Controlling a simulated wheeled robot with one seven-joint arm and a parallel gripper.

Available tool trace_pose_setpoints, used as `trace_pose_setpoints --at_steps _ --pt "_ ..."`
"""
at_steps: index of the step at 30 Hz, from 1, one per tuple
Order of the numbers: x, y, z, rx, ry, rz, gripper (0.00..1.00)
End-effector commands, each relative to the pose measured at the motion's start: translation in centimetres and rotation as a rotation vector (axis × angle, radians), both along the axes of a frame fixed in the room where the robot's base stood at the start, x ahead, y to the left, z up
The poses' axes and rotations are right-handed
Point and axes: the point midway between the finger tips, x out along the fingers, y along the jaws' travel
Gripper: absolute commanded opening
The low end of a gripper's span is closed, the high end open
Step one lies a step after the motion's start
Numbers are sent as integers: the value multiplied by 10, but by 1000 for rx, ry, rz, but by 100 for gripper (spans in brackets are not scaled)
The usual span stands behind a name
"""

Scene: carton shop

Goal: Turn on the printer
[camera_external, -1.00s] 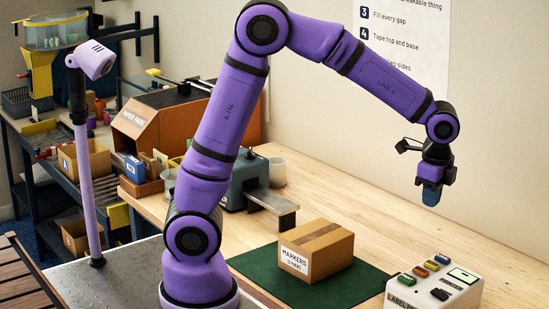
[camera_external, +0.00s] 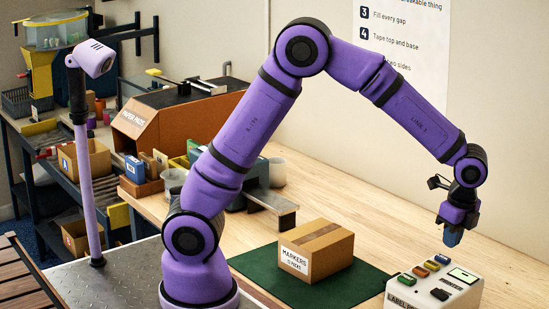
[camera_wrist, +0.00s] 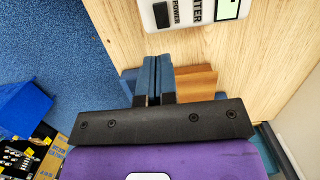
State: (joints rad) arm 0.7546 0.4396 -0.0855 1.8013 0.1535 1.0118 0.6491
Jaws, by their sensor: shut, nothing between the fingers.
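The label printer (camera_external: 437,282) is a white box at the right front of the table. Its top has a small screen (camera_external: 463,276), several coloured buttons (camera_external: 425,266) and a black switch (camera_external: 439,294). In the wrist view the printer (camera_wrist: 198,22) shows at the top, with the black switch (camera_wrist: 161,14) beside the word POWER. My gripper (camera_external: 452,238) is above the printer's back edge in the external view, apart from it. In the wrist view its blue fingers (camera_wrist: 155,78) are together and empty, pointing toward the printer. The switch position is too small to tell.
A taped carton marked MARKERS (camera_external: 318,250) sits on a green mat (camera_external: 268,268) left of the printer. The bare wooden table (camera_external: 370,222) behind them is clear. A wall (camera_external: 315,100) with a poster (camera_external: 405,50) stands behind.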

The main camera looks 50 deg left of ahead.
Motion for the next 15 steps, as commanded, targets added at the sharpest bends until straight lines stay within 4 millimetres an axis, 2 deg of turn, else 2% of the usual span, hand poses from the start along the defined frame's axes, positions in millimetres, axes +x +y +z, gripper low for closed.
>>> trace_pose_setpoints --at_steps 15 --pt "-1 13 -91 3 2 -1 0"
